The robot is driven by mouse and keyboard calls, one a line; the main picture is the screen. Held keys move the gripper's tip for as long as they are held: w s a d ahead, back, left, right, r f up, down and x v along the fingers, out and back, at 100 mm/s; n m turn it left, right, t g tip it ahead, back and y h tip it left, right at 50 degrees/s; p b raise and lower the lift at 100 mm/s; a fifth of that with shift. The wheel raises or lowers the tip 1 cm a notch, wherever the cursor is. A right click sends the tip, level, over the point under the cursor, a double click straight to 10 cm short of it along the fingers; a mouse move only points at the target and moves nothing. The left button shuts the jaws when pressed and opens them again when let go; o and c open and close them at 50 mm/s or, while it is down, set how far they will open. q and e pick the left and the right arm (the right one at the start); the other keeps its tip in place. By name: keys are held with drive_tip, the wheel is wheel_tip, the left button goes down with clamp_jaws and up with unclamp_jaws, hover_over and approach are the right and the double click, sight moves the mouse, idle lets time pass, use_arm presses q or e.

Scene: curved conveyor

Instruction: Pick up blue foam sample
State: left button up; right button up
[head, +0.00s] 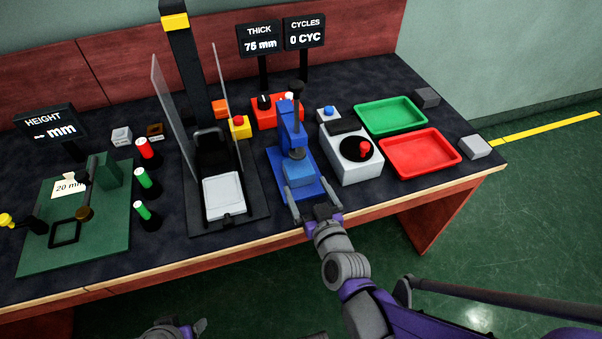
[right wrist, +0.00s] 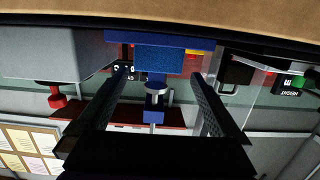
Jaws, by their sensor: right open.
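The blue foam sample (head: 298,172) is a block on the base of the blue press (head: 289,125), under its round plunger. In the right wrist view, which is upside down, the foam (right wrist: 158,59) appears between my finger lines, beyond the tips. My right gripper (head: 312,192) is open and empty at the bench's front edge, just in front of the press base. Its two fingers (right wrist: 160,82) are spread in the wrist view, apart from the foam. My left gripper (head: 188,328) is only partly in view at the bottom of the head view, away from the bench.
A grey box with a red-knobbed crank (head: 343,166) stands close right of the press. Green (head: 375,112) and red (head: 392,160) trays lie farther right. A black frame with clear panels (head: 180,135) stands left. The bench's front edge (head: 262,239) is close to my right gripper.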

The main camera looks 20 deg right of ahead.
sight(303, 179)
drive_tip(key=w, duration=0.3)
drive_tip(key=w+f+b, duration=0.1)
drive_tip(key=w, duration=0.2)
drive_tip(key=shift+w+f, duration=0.2)
drive_tip(key=shift+c, duration=0.2)
drive_tip(key=c, duration=1)
drive_tip(key=shift+r, duration=0.1)
